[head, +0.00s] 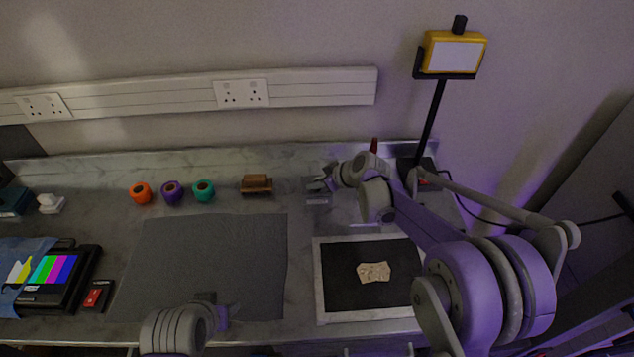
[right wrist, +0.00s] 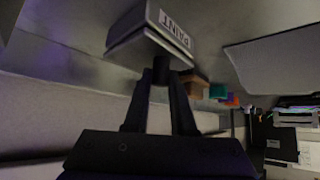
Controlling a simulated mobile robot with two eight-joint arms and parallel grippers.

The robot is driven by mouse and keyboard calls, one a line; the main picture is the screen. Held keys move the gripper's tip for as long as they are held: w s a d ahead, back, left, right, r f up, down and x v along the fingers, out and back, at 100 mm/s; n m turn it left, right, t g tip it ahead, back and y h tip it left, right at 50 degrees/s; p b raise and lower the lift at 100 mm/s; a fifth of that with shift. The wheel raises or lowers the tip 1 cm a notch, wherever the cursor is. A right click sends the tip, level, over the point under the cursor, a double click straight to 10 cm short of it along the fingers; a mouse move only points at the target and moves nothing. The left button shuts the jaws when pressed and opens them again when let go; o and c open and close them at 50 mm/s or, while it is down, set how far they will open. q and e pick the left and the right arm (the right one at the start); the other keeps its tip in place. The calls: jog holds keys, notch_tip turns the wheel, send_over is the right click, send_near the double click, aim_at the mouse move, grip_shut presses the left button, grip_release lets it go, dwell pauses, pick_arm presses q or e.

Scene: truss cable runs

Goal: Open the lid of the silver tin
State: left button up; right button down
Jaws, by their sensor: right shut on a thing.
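The silver tin (head: 317,199) stands at the back of the counter, right of the middle in the head view. In the right wrist view the tin (right wrist: 152,32) appears upside down, with a label reading PAINT. My right gripper (head: 325,184) is at the tin's top. In the right wrist view my right gripper's fingers (right wrist: 161,72) come together at the lid edge (right wrist: 140,42) and are shut on it. The fingertips partly cover the contact, and I cannot see an open gap under the lid. My left gripper (head: 232,311) is low over the front edge, away from the tin; its jaw opening is unclear.
A brown block (head: 257,184) and orange, purple and teal rolls (head: 203,191) stand left of the tin. A grey mat (head: 205,265) and a white-framed dark board (head: 335,305) with a beige piece (head: 374,272) lie in front. A lamp stand (head: 431,120) rises at right.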

jog(key=shift+r, duration=0.1)
dwell(0.4)
jog(key=shift+w+r+m+g+p, duration=0.25)
jog(key=shift+w+r+g+p, duration=0.15)
jog(key=shift+g, duration=0.45)
jog(key=shift+w+r+m+g+p, duration=0.25)
jog(key=shift+w+r+g, duration=0.25)
jog(key=shift+g, duration=0.35)
pick_arm(q)
jog(key=shift+w+r+p, duration=0.3)
jog(key=shift+w+r, duration=0.2)
jog(key=shift+r, duration=0.4)
jog(key=shift+w+r+p, duration=0.25)
jog(key=shift+w+r, duration=0.2)
jog(key=shift+r, duration=0.45)
pick_arm(e)
jog(key=shift+w+r+m+g, duration=0.25)
jog(key=shift+w+g, duration=0.15)
jog(key=shift+g, duration=0.3)
jog(key=shift+w+r+m+g, duration=0.25)
jog(key=shift+w+g, duration=0.1)
jog(key=shift+g, duration=0.35)
jog(key=c, duration=0.7)
grip_release()
jog(key=shift+c, duration=0.2)
jog(key=shift+d, duration=0.1)
